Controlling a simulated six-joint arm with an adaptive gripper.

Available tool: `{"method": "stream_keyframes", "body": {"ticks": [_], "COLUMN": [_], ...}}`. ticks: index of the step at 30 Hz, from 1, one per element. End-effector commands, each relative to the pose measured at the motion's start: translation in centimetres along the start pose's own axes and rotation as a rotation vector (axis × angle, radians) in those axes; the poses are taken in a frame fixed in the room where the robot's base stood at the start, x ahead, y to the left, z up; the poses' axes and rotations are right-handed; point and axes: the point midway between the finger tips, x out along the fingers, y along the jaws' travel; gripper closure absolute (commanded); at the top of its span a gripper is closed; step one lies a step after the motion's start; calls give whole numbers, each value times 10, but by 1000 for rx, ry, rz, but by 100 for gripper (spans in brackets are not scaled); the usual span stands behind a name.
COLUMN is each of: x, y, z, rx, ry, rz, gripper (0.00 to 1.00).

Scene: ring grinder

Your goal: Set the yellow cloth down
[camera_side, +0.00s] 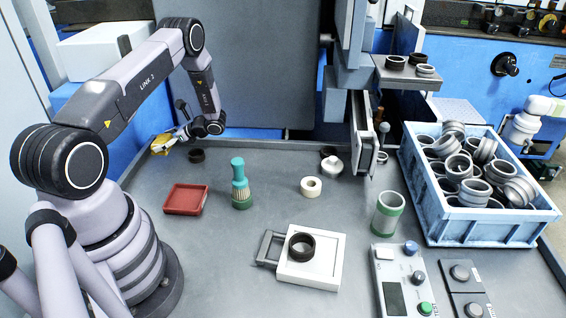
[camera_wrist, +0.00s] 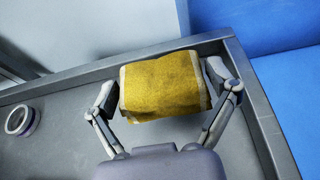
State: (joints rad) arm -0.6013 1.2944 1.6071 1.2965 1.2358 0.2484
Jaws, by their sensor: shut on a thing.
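The yellow cloth (camera_wrist: 165,85) is a folded pad with pale edges, held between the two fingers of my gripper (camera_wrist: 163,92) in the wrist view. In the side view the cloth (camera_side: 161,143) shows small at the back left corner of the grey table, with my gripper (camera_side: 172,140) beside it. My gripper is shut on the cloth from both sides. I cannot tell whether the cloth touches the table top or hangs just above it.
A dark ring (camera_side: 196,156) lies close to the right of my gripper. A red tray (camera_side: 185,199) and a green brush (camera_side: 240,184) stand nearer the front. The table's raised rim (camera_wrist: 55,78) runs behind the cloth. A blue crate (camera_side: 478,232) of rings stands far right.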

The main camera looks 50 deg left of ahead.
Motion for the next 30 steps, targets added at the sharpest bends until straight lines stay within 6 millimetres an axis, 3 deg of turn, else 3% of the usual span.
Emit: {"method": "stream_keyframes", "body": {"ticks": [10, 22, 23, 26, 30], "x": [16, 18, 18, 18, 18], "y": [-8, -8, -8, -8, -8], "z": [-34, -40, -40, -39, -39], "rx": [2, 1, 0, 0, 0], "ry": [2, 2, 2, 3, 3], "rz": [0, 0, -1, 0, 0], "gripper": [42, 42, 12, 0, 0]}}
